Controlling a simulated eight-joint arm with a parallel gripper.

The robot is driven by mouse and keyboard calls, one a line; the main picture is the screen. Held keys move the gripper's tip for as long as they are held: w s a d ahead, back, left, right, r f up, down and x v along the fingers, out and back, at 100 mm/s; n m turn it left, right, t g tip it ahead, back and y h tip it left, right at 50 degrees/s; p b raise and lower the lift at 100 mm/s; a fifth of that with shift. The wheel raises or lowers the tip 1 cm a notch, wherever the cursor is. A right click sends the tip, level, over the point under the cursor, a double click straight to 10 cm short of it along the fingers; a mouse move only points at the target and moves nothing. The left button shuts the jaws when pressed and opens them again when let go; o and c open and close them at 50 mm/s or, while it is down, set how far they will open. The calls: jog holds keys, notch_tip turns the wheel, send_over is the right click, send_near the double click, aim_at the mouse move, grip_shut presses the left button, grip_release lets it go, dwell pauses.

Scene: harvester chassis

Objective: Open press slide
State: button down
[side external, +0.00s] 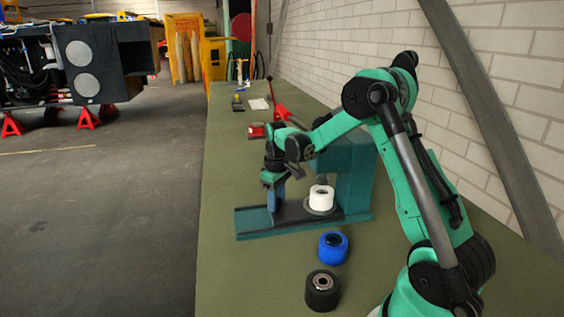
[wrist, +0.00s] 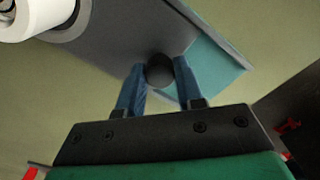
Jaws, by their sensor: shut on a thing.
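The teal press (side external: 352,172) stands on the bench, with its low track (side external: 254,221) reaching left. A white roller (side external: 321,196) with a hollow centre sits upright on the round plate in front of the press column; its edge also shows at the wrist view's top left (wrist: 28,18). My gripper (side external: 274,203) is low over the track, left of the roller. In the wrist view its two blue fingers (wrist: 160,75) are shut on a dark round knob (wrist: 160,69) above the grey slide surface (wrist: 110,42). The knob is hidden in the side view.
A blue roller (side external: 333,246) and a black roller (side external: 322,290) stand on the green bench (side external: 230,285) in front of the press. Red tools (side external: 280,112) lie farther back. A brick wall runs along the right. The bench left of the track is clear.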

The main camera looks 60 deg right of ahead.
jog(key=w+a, duration=0.8)
jog(key=shift+d, duration=0.1)
jog(key=c, duration=0.6)
grip_release()
jog(key=shift+s, duration=0.1)
jog(key=shift+o, duration=0.2)
jog(key=shift+r, duration=2.85)
